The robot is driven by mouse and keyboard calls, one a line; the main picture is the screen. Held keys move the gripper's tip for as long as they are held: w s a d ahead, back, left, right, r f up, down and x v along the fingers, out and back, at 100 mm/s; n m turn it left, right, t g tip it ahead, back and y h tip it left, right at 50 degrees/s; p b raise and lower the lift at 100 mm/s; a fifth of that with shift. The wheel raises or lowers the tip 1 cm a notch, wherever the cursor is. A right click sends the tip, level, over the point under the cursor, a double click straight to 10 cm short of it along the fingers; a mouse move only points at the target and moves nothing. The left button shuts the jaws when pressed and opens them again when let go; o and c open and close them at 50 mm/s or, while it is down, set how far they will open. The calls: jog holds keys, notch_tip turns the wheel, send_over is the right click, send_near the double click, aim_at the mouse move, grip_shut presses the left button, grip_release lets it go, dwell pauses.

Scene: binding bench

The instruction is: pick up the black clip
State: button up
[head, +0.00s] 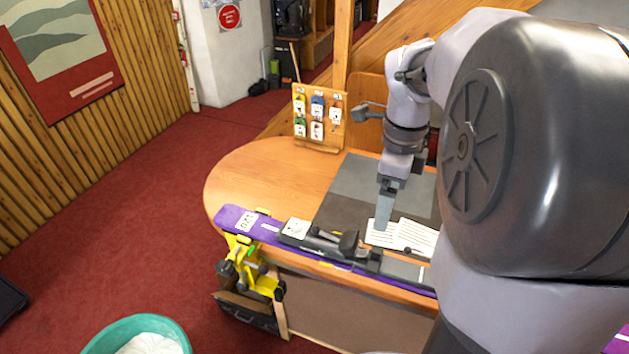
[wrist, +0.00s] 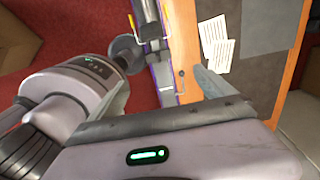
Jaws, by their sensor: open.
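My gripper (head: 384,212) points down above the bench, over the left edge of the white sheets; it is open, and I see nothing held between its fingers. In the wrist view a grey finger (wrist: 210,84) shows beside the ski. A small dark piece (head: 407,250), which may be the black clip, is at the near edge of the sheets, right of my gripper. A small dark piece also shows by the ski in the wrist view (wrist: 182,74). I cannot tell for sure that either is the clip.
A purple ski (head: 262,228) with a black binding (head: 333,242) lies along the bench's front edge. Printed sheets (head: 413,235) lie on a dark mat. A wooden board (head: 336,146) with coloured items stands behind. A yellow clamp device (head: 243,262) hangs at the front. The bench's left end is clear.

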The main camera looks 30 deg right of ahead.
aim_at(377, 251)
jog(key=f+b, duration=0.1)
jog(key=f, duration=0.4)
jog(key=f+b, duration=0.1)
jog(key=f, duration=0.5)
jog(key=f+b, duration=0.1)
jog(key=f, duration=0.4)
jog(key=shift+s+a+f, duration=0.15)
jog(key=shift+s+f, duration=0.1)
jog(key=shift+s, duration=0.15)
jog(key=shift+f, duration=0.5)
jog(key=shift+r, duration=0.1)
jog(key=c, duration=1.5)
jog(key=shift+o, duration=0.2)
